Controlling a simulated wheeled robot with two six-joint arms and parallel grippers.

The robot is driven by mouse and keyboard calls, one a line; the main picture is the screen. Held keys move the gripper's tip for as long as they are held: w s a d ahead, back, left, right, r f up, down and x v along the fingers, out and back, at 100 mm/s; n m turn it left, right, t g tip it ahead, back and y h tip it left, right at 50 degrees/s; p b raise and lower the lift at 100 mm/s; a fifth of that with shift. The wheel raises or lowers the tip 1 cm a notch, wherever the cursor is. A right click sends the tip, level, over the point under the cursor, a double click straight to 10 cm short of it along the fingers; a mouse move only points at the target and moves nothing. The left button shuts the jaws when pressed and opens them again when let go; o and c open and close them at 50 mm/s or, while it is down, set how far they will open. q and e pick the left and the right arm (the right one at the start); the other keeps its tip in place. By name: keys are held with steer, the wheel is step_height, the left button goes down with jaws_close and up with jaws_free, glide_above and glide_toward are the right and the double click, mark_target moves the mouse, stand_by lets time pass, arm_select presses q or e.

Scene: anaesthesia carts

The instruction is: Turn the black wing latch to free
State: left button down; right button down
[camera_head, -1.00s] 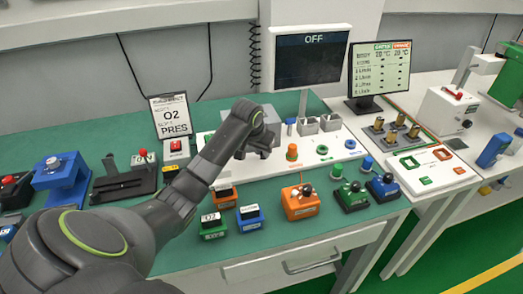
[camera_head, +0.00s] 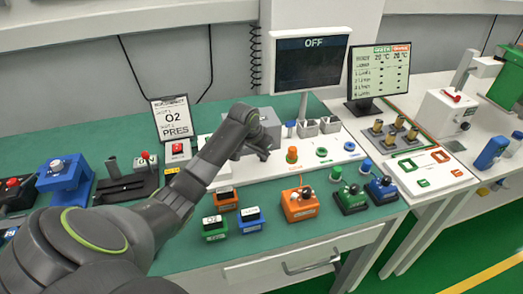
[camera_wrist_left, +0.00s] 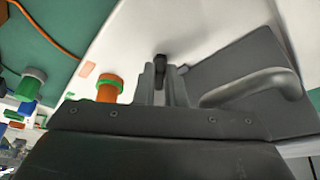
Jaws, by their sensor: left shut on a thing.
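The black wing latch (camera_wrist_left: 161,68) shows in the left wrist view as a small dark piece between my fingertips, against a white surface. My left gripper (camera_wrist_left: 160,80) is shut on it; the fingers hide most of the latch, so its angle cannot be told. In the head view my left gripper (camera_head: 262,152) reaches down in front of a grey box (camera_head: 270,122) on the white panel. The latch is hidden there behind my gripper. My right gripper is in neither view.
An orange knob (camera_wrist_left: 108,88) stands close to my fingers, and a grey handle (camera_wrist_left: 250,85) lies on the other side. A monitor (camera_head: 311,60) reading OFF stands behind. Several coloured blocks, such as an orange one (camera_head: 300,207), line the green bench's front.

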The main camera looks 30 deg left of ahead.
arm_select(q)
steer(key=c, duration=1.8)
jaws_free()
steer(key=shift+r, duration=0.1)
steer(key=v, duration=1.7)
steer(key=shift+s+r+b, duration=0.1)
steer(key=shift+s+b, duration=0.05)
steer(key=shift+b, duration=0.2)
steer(key=shift+o, duration=0.5)
